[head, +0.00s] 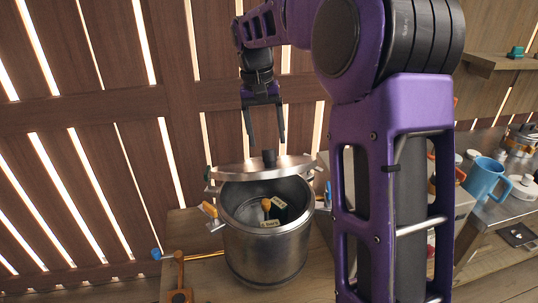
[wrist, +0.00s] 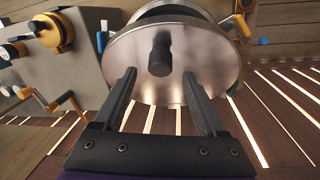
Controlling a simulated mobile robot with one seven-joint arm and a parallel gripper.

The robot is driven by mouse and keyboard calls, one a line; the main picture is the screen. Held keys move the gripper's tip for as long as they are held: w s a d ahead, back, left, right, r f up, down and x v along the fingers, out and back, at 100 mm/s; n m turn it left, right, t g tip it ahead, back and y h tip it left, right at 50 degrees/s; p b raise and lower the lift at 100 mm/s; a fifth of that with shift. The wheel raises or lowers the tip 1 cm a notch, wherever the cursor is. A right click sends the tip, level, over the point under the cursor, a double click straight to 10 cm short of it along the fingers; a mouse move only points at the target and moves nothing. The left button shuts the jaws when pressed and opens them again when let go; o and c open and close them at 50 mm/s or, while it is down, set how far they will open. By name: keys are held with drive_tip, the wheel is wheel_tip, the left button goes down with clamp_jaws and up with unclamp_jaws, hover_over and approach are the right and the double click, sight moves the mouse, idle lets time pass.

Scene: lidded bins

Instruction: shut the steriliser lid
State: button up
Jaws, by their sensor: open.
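The steriliser (head: 265,250) is a round steel pot standing on a wooden bench. Its steel lid (head: 240,170) is raised and tilted at the back of the rim, leaving the pot open, and has a dark knob (head: 269,157). Inside the pot I see an orange-topped item (head: 266,204) and small labelled pieces. My gripper (head: 266,140) is open and empty just above the lid, fingers pointing down on either side of the knob. In the wrist view the lid (wrist: 195,75) and knob (wrist: 160,55) lie ahead of the open fingers. I cannot tell whether the fingers touch the lid.
A slatted wooden wall (head: 90,130) stands close behind. At right a metal table holds a blue mug (head: 483,178) and other items. A wooden shelf (head: 500,60) is at upper right.

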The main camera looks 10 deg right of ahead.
sight(269, 150)
drive_tip(key=f, duration=0.4)
drive_tip(key=shift+d+f, duration=0.3)
drive_tip(key=shift+f, duration=0.1)
clamp_jaws()
idle(1.1)
